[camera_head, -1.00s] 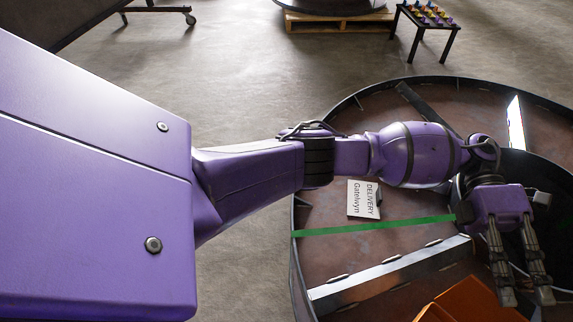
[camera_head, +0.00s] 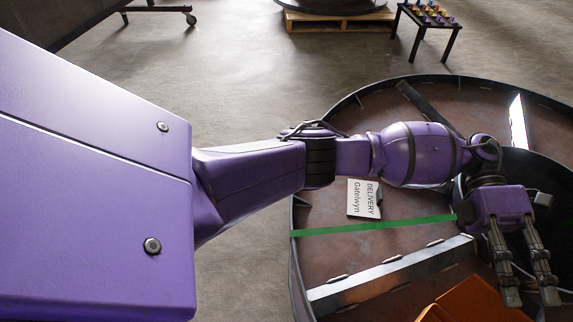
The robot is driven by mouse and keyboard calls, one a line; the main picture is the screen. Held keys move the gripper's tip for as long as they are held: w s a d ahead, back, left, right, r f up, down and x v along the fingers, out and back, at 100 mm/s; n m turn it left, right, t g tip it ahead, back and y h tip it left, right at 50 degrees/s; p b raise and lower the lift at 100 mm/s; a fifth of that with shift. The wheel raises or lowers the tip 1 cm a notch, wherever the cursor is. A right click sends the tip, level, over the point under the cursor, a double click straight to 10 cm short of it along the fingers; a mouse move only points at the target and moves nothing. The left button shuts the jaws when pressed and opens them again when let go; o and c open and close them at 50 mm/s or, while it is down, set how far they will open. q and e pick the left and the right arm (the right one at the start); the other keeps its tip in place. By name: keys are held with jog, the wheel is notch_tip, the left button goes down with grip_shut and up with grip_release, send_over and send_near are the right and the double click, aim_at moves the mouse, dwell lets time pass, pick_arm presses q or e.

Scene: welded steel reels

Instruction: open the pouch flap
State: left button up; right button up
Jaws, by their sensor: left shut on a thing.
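My left gripper (camera_head: 530,298) is at the lower right, over the big round steel reel (camera_head: 350,110). Its two dark fingers point down in the picture. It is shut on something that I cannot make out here. A white card (camera_head: 363,199) printed "DELIVERY Gatelwyn" lies on the reel's brown face, left of the gripper and below my forearm. An orange object (camera_head: 468,302) with folded-looking panels is cut off by the bottom edge, just left of the fingers. I cannot tell whether the card or the orange object is the pouch, and no flap is clear. My right gripper is out of view.
A green strip (camera_head: 375,226) crosses the reel face towards the gripper. Steel bars (camera_head: 390,275) and the raised inner ring (camera_head: 540,165) stand on the reel. A small black table (camera_head: 428,22) with coloured pieces and a wooden pallet (camera_head: 335,22) stand at the back. Bare floor lies between.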

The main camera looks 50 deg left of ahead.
pick_arm(q)
jog(key=shift+f, duration=0.35)
jog(key=v, duration=1.2)
jog(key=shift+r, duration=0.4)
jog(key=shift+r, duration=0.1)
